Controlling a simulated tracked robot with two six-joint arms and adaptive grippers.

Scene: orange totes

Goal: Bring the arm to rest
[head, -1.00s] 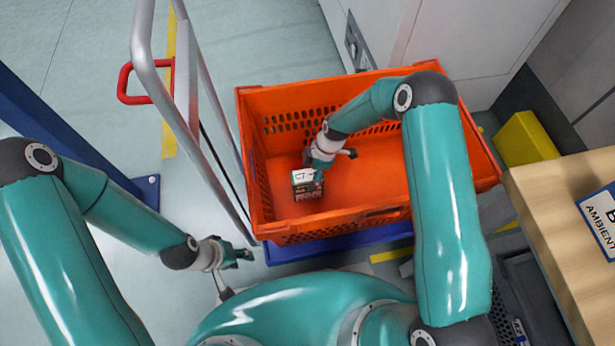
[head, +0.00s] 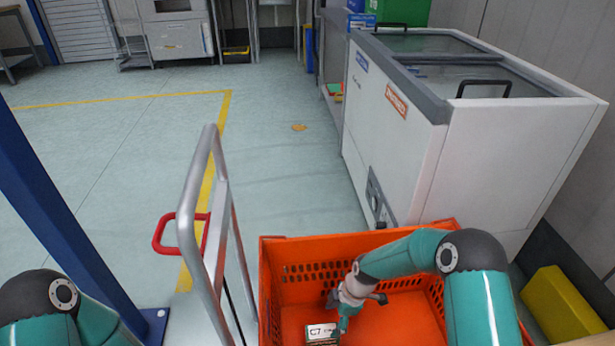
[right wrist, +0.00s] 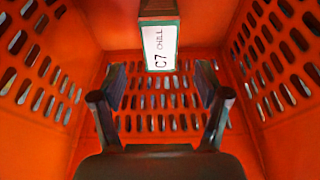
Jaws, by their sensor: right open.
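My right gripper (head: 350,312) is inside the orange tote (head: 285,243), reaching down near a small box with a white "C7" label (head: 321,332). In the right wrist view the gripper (right wrist: 160,88) is open, its two fingers spread apart with nothing between them. The box (right wrist: 160,45) shows there just beyond the fingertips, with its "C7 CHILL" label towards the camera. The lower part of the box is cut off in the head view. Of my left arm only the elbow part shows at bottom left; its gripper is out of the picture.
A metal cart handle (head: 190,215) with a red grip (head: 172,233) stands left of the tote. A white chest freezer (head: 440,140) is behind it. A yellow block (head: 562,303) lies to the right, a blue post (head: 50,190) to the left. Open floor lies beyond.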

